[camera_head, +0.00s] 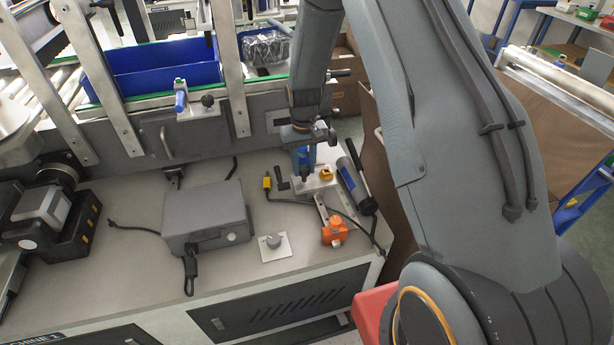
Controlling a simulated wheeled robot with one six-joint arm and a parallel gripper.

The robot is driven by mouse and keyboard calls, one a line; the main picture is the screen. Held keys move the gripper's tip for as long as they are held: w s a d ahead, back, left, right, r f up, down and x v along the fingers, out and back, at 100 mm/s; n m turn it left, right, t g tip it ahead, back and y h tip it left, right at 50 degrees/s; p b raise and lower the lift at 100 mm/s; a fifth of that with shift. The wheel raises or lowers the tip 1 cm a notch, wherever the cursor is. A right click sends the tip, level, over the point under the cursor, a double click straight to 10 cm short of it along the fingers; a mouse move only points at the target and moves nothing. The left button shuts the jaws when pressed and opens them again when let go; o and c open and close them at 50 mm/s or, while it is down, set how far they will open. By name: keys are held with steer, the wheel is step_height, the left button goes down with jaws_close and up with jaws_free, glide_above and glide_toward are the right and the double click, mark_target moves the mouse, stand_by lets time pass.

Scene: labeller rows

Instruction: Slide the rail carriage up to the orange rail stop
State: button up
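The rail carriage (314,185), a pale metal block with a yellow part at its right, sits at the far end of a short rail (322,208) on the grey bench. The orange rail stop (335,231) is at the rail's near end, with a stretch of bare rail between the two. My gripper (305,166) points down right at the carriage, around or just above a dark upright part on it. The fingers are small and partly hidden, so I cannot tell whether they are open or touching it.
A dark cylindrical tool (357,184) lies right of the rail, and a black cable curves past the stop. A black crank handle (281,180) is left of the carriage. A white plate with a grey knob (273,243) and a grey box (206,218) stand further left.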

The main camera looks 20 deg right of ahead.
steer(key=s+p, duration=0.7)
steer(key=s, duration=0.8)
steer(key=o, duration=0.9)
steer(key=shift+f, duration=0.1)
steer(key=o, duration=0.3)
steer(key=shift+w, duration=0.15)
stand_by(1.6)
steer(key=shift+t, duration=0.5)
steer(key=s+r, duration=0.4)
steer(key=r, duration=0.4)
steer(key=s+r+b, duration=0.1)
steer(key=s+r, duration=0.3)
steer(key=r, duration=0.4)
steer(key=s+r, duration=0.4)
steer(key=r, duration=0.4)
steer(key=shift+s, duration=0.2)
